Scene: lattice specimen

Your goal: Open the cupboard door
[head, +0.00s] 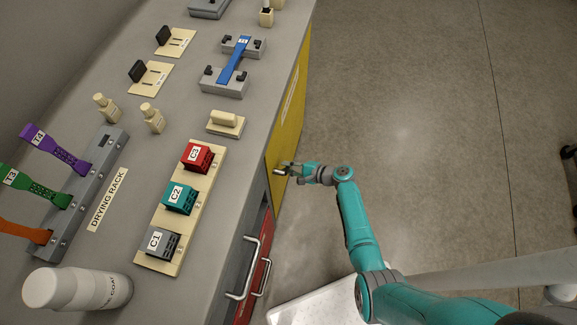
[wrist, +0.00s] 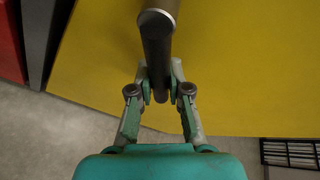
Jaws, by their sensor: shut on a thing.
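The yellow cupboard door (head: 290,115) is on the front side of the grey counter, and it fills much of the wrist view (wrist: 235,75). Its bar handle (head: 279,172) is near the door's near edge. In the wrist view the dark handle (wrist: 157,45) runs down between my fingers. My gripper (head: 287,168) is shut on the handle, with one finger on each side in the wrist view (wrist: 158,85). I cannot tell whether the door stands slightly ajar. The handle's far part is cut off by the wrist view's top edge.
The counter holds a drying rack (head: 85,190), a tray of coloured blocks (head: 158,263) and a white bottle (head: 75,289). The floor (head: 420,110) right of the door is clear.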

